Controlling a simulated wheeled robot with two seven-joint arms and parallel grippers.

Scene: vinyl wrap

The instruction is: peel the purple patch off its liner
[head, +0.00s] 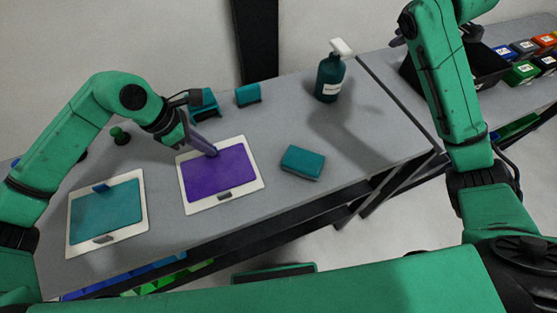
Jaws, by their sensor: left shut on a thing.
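The purple patch (222,175) lies on its white liner (254,186) on the grey table, left of the middle. A small grey tab (224,196) sits at the liner's near edge. My left gripper (213,151) is shut at the patch's far edge, on what seems to be the patch's tab; its fingers hide that spot. The patch looks flat on the liner. My right arm is raised at the right; only a dark bit of what seems to be its gripper (397,38) shows, and its fingers are unclear.
A teal patch (108,211) on another white liner lies at the left. A teal block (303,162) lies right of the purple patch. A spray bottle (330,80), small teal pieces (248,94) and a green knob (119,135) stand farther back. A dark bin and coloured boxes (523,72) are at the right.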

